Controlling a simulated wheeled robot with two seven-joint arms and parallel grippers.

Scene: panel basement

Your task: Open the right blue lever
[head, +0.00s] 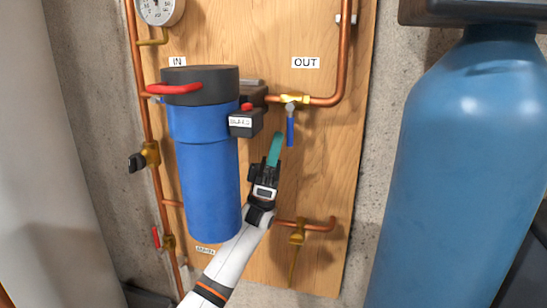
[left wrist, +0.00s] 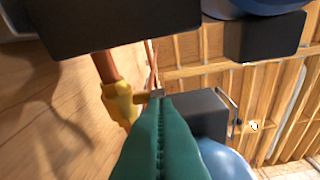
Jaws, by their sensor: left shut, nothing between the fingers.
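The blue lever (head: 290,132) hangs straight down from a brass valve (head: 291,100) on the copper pipe below the OUT label. My left gripper (head: 276,137) has its teal fingers pressed together, just left of the lever in the head view. Whether they touch it I cannot tell. In the left wrist view the shut green fingers (left wrist: 160,115) point at a brass fitting (left wrist: 120,103) and seem empty. I cannot make out the blue lever clearly there. My right gripper is in neither view.
A blue filter housing (head: 207,175) with a black cap and red handle stands left of my gripper. A small black box (head: 246,122) juts out near the fingers. A large blue tank (head: 470,180) fills the right side. The wooden panel (head: 325,165) is clear right of the lever.

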